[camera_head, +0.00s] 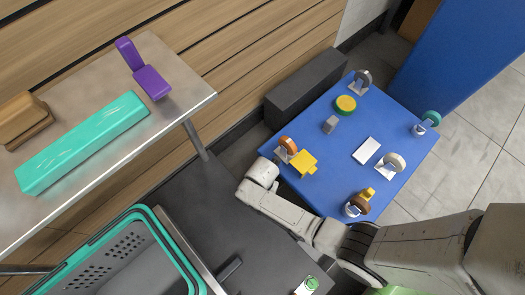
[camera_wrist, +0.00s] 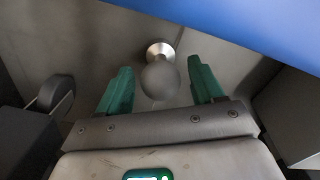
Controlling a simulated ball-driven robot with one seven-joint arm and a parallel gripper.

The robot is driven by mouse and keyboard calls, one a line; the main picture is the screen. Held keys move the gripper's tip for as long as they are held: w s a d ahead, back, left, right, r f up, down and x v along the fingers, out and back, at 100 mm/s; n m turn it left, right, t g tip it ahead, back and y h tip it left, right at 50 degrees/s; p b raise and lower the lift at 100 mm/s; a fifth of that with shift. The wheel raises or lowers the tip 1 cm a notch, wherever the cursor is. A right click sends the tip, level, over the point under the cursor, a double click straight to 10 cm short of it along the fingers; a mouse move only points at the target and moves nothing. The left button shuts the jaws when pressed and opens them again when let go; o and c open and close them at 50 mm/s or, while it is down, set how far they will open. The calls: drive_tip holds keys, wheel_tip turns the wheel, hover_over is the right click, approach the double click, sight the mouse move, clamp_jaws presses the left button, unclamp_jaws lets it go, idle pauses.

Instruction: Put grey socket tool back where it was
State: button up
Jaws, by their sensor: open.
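A small grey block-like piece (camera_head: 330,125) lies on the blue table (camera_head: 322,190); it may be the grey socket tool, but it is too small to tell. In the wrist view my gripper (camera_wrist: 160,82) is open, its two green fingers apart. Between and beyond them shows a grey rounded thing with a shiny metal disc (camera_wrist: 160,50); I cannot tell what it is or how far off. Nothing is visibly clamped.
The blue table holds a yellow-topped round piece (camera_head: 345,104), a yellow piece (camera_head: 303,162), a white card (camera_head: 366,150) and several rings on stands. A metal counter (camera_head: 80,95) with a teal box (camera_head: 82,143) is left. A teal-rimmed basket (camera_head: 178,245) stands at lower left.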

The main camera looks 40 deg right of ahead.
wheel_tip(320, 180, up, 12)
drive_tip(key=p, duration=0.6)
drive_tip(key=shift+f+p, duration=0.25)
drive_tip(key=shift+p, duration=0.05)
drive_tip(key=s+d+r+m, duration=0.2)
drive_tip(key=s+r+m, duration=0.2)
drive_tip(key=r+m, duration=0.3)
drive_tip(key=s+d+r+m, duration=0.3)
drive_tip(key=s+r+m, duration=0.1)
drive_tip(key=r+m, duration=0.3)
drive_tip(key=s+d+r+m+t, duration=0.1)
drive_tip(key=s+d+r+m, duration=0.1)
drive_tip(key=s+r+m, duration=0.2)
wheel_tip(320, 180, up, 3)
drive_tip(key=m, duration=0.5)
drive_tip(key=shift+d+m, duration=0.4)
drive_tip(key=shift+r, duration=0.15)
wheel_tip(320, 180, up, 35)
drive_tip(key=p, duration=3.4)
drive_tip(key=shift+f+p, duration=0.2)
drive_tip(key=shift+p, duration=0.15)
